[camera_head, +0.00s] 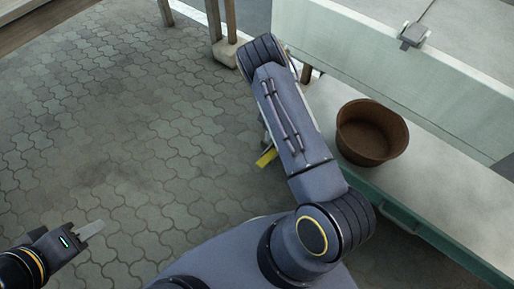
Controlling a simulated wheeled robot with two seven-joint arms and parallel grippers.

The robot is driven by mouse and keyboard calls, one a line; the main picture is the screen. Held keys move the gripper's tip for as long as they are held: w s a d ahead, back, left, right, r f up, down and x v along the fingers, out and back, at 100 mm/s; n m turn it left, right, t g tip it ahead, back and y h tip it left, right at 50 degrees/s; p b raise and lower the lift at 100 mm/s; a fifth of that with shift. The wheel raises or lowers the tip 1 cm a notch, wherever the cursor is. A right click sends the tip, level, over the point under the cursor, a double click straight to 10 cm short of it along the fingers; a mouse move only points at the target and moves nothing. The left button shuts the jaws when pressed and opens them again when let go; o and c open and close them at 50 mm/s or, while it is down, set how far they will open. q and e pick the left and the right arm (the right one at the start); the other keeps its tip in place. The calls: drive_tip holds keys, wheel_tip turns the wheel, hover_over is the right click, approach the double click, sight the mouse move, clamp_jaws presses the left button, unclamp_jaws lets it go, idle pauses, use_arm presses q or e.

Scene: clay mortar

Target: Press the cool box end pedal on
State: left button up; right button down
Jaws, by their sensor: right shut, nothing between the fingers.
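A large pale green-white box-like body (385,75) at the upper right may be the cool box; I cannot tell for sure. A small grey fitting (412,36) with a thin rod sits on its upper edge. A yellow flat piece (266,158) shows low beside my right arm, mostly hidden by it; I cannot tell whether it is the pedal.
A brown round pot (371,133) stands on a pale ledge (440,200) with a green front, right of my right arm. Wooden legs (214,20) stand on a pale footing at the top. The paved floor (120,120) at left is clear.

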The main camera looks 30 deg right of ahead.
sight(260, 164)
idle(0.3)
drive_tip(key=b+x, duration=0.6)
drive_tip(key=x, duration=0.8)
drive_tip(key=shift+s+a, duration=0.1)
drive_tip(key=shift+a, duration=0.05)
drive_tip(key=shift+s+a+f+h+p, duration=0.1)
drive_tip(key=shift+a+h+p, duration=0.15)
drive_tip(key=shift+h, duration=0.25)
drive_tip(key=shift+s+a+f+t+h+p, duration=0.15)
drive_tip(key=shift+f+t+h+p, duration=0.1)
drive_tip(key=shift+t+h+p, duration=0.2)
drive_tip(key=shift+a+f+t+h, duration=0.25)
drive_tip(key=shift+f+t+h, duration=0.3)
drive_tip(key=shift+h, duration=0.7)
drive_tip(key=shift+f, duration=0.25)
drive_tip(key=shift+s+a+f, duration=0.1)
drive_tip(key=shift+a+f, duration=0.05)
